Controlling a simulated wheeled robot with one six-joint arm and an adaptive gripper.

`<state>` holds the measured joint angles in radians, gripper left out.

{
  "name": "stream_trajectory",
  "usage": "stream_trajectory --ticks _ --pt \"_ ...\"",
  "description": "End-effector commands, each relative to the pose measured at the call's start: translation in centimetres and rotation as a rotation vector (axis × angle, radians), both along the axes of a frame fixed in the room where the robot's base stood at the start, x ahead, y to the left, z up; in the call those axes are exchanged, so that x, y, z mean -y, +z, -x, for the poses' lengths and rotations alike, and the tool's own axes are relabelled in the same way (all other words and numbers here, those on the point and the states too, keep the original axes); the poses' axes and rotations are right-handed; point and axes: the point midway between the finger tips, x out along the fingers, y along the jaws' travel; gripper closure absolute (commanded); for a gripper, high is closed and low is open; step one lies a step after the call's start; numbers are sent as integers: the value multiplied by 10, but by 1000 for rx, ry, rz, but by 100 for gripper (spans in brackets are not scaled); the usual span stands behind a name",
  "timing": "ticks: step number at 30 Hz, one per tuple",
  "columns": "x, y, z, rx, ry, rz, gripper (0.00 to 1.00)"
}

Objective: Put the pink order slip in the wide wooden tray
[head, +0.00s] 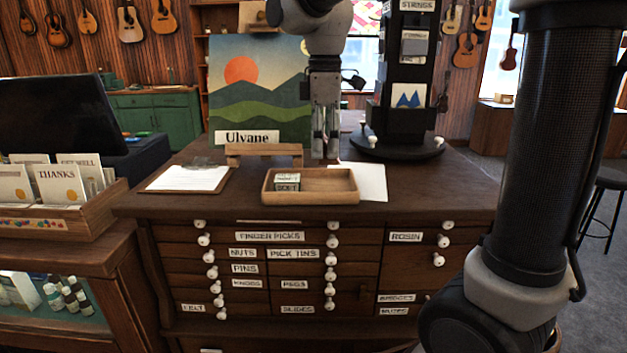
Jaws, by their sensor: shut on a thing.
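The wide wooden tray (342,198) sits near the front edge of the dark wooden counter, in the middle of the head view. A small labelled box (287,182) stands in its left part; the right part of the tray is bare. My gripper (326,154) points straight down, just behind the tray's back edge. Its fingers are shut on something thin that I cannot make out. A pale sheet of paper (373,182) lies on the counter behind and to the right of the tray. No clearly pink slip shows.
A clipboard (188,178) with white paper lies left of the tray. A landscape picture (260,90) stands on a small wooden easel (263,152) behind. A dark display stand (405,143) is at the back right. The counter's front right is clear.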

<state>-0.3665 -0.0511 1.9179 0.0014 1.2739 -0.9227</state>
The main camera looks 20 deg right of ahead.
Motion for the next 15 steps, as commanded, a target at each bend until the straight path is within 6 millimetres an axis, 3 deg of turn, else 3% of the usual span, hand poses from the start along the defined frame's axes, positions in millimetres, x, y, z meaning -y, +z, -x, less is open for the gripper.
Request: stream_trajectory --ticks 3,15 --pt "0 -22 0 -2 -1 1 53" --pt "0 -69 0 -1 -3 1 53"
